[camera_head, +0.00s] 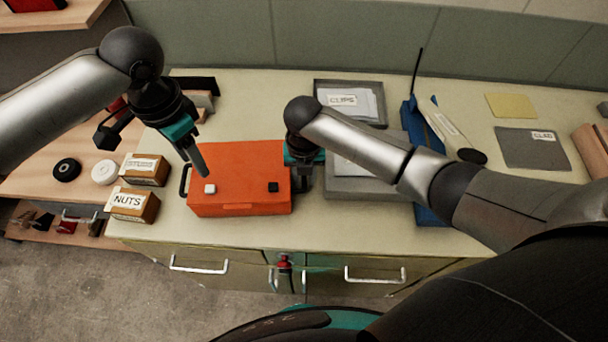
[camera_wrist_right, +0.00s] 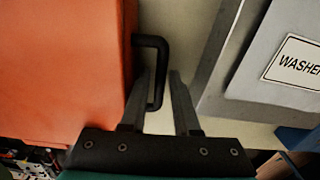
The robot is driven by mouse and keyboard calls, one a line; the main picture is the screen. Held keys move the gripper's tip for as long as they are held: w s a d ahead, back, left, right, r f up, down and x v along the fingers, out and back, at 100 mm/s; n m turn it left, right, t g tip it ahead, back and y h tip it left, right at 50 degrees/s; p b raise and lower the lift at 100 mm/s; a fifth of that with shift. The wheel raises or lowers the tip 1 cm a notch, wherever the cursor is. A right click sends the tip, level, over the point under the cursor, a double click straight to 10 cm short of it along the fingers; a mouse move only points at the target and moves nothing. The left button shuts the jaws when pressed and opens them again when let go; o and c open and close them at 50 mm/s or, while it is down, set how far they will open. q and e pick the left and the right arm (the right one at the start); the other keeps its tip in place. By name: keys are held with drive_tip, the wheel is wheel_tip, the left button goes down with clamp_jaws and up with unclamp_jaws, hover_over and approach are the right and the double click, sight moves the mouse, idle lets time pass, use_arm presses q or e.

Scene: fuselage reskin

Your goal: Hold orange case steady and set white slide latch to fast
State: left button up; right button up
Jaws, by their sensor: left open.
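The orange case (camera_head: 240,160) lies on the bench, with a white slide latch (camera_head: 210,188) at the left of its top near the front and a black latch (camera_head: 272,187) at the right. My left gripper (camera_head: 203,172) is open above the left part of the case, just behind the white latch, with nothing between its fingers. My right gripper (camera_wrist_right: 160,85) is at the right side of the case, its fingers on either side of the black side handle (camera_wrist_right: 155,42). The latch markings are too small to read.
A grey washers box (camera_wrist_right: 285,60) stands close to the right of the case. A clips tray (camera_head: 350,88) is behind it. A nuts box (camera_head: 133,204) and another small box (camera_head: 145,169) stand left of the case. Bare bench runs along the front.

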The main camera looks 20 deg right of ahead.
clamp_jaws()
idle(1.3)
use_arm(q)
drive_tip(key=c, duration=0.6)
drive_tip(key=shift+s+d+m+h, duration=0.1)
drive_tip(key=shift+d+m+h, duration=0.15)
drive_tip(key=shift+m, duration=0.35)
clamp_jaws()
use_arm(e)
drive_tip(key=shift+r, duration=0.1)
use_arm(q)
drive_tip(key=shift+s+d+m+g+h, duration=0.15)
drive_tip(key=shift+d+m+h, duration=0.3)
drive_tip(key=shift+m, duration=0.95)
drive_tip(key=shift+d+m+g+h, duration=0.15)
drive_tip(key=shift+m+h, duration=0.5)
drive_tip(key=shift+m, duration=0.75)
drive_tip(key=shift+s+d+m+g+h, duration=0.1)
drive_tip(key=shift+d+m+h, duration=0.35)
drive_tip(key=shift+m, duration=0.95)
